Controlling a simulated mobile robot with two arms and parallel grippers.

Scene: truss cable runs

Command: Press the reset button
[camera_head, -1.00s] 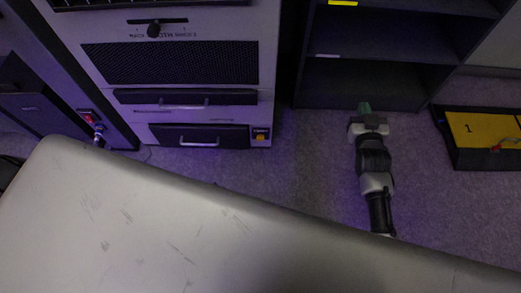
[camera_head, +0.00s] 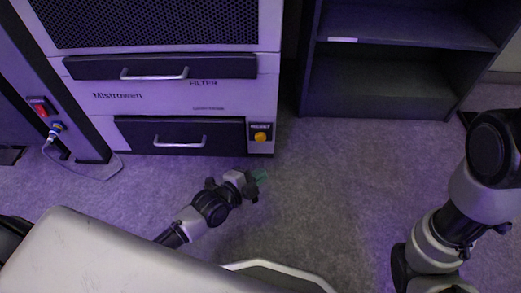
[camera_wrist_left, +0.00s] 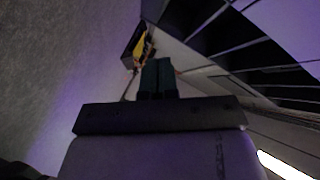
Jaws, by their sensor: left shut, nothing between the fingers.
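The rack has drawers with bar handles (camera_head: 180,141). A red switch (camera_head: 41,109) and a plugged cable (camera_head: 56,128) are on the left cabinet. A dark shelf (camera_head: 380,90) stands right of the rack. Carpet between my arms is clear.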

